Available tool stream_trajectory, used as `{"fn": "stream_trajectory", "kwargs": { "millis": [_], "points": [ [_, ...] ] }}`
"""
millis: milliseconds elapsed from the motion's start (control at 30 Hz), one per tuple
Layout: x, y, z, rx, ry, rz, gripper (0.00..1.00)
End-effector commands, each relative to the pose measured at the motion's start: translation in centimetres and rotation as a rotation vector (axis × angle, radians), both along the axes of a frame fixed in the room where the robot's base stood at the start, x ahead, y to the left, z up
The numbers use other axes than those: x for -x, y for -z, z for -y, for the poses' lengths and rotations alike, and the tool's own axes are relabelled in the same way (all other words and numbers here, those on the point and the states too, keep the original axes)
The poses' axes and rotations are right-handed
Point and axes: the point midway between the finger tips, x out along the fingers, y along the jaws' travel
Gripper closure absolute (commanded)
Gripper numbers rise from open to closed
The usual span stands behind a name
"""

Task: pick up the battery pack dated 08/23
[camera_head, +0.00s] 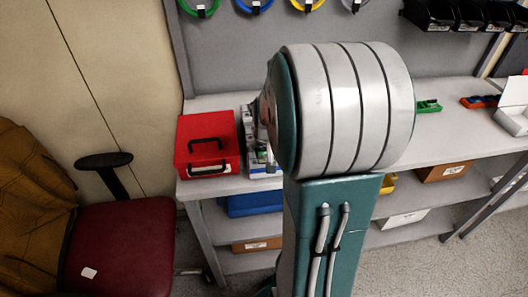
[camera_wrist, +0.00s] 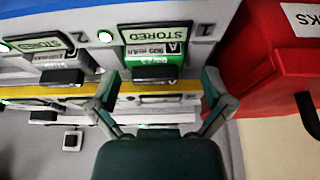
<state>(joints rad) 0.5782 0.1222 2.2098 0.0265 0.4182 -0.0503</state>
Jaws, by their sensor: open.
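My gripper (camera_wrist: 160,76) is open, one teal finger on each side of this pack, with nothing held. In the head view my arm hides the gripper and most of the bays.
A red case (camera_head: 207,145) stands on the bench left of the bays in the head view; in the wrist view this red case (camera_wrist: 262,60) is close to the right finger. A chair (camera_head: 120,235) is at left. Bins and boxes line the bench and shelf.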

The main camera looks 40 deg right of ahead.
Motion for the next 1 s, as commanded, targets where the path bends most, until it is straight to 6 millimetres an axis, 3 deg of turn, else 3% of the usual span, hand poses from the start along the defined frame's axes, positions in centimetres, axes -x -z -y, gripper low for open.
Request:
{"fn": "stream_trajectory", "kwargs": {
  "millis": [267,300,467,500,567,600,867,1000],
  "points": [
    [-0.2,0.5,0.1,0.001,0.001,0.002,0.00],
    [-0.2,0.5,0.1,0.001,0.001,0.002,0.05],
    [-0.2,0.5,0.1,0.000,0.001,0.001,0.76],
    [-0.2,0.5,0.1,0.000,0.001,0.001,0.79],
    [-0.2,0.6,0.1,0.000,0.001,0.001,0.79],
    [-0.2,0.5,0.1,0.000,0.001,0.001,0.84],
    [-0.2,0.4,0.1,0.000,0.001,0.001,0.84],
    [-0.3,-0.7,0.2,0.002,0.001,0.004,0.84]
  ]
}}
